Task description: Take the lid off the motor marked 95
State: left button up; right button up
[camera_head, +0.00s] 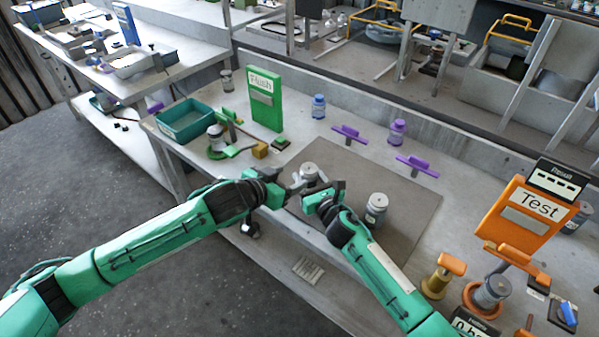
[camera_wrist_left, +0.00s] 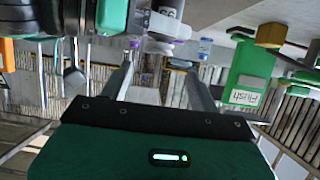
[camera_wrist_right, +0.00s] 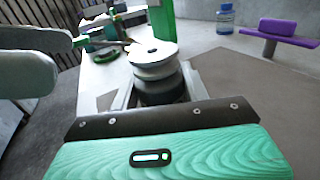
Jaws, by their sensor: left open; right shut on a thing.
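A grey motor (camera_head: 309,171) with a round pale lid is at the left part of the dark mat, between my grippers. In the left wrist view, which is upside down, its label (camera_wrist_left: 172,10) seems to read 95. My right gripper (camera_head: 316,193) is shut on this motor; in the right wrist view its fingers flank the dark lower body (camera_wrist_right: 160,90), below the pale lid (camera_wrist_right: 153,53). My left gripper (camera_head: 292,184) is open, its fingers near the lid from the left. I cannot tell whether they touch it. A second grey motor (camera_head: 376,208) stands on the mat to the right.
The mat (camera_head: 410,190) is mostly bare. A green Flush sign (camera_head: 264,98) and teal bin (camera_head: 185,121) stand behind left. Purple handles (camera_head: 349,132) and a blue-capped bottle (camera_head: 319,106) stand at the back. An orange Test station (camera_head: 527,217) is at right.

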aim_at(308, 168)
pick_arm(q)
jog(key=x, duration=0.7)
jog(key=shift+d, duration=0.15)
jog(key=c, duration=1.2)
jog(key=shift+r, duration=0.25)
jog(key=shift+r, duration=0.85)
jog(key=shift+r, duration=0.15)
jog(key=shift+r, duration=1.9)
pick_arm(e)
jog(key=o, duration=1.4)
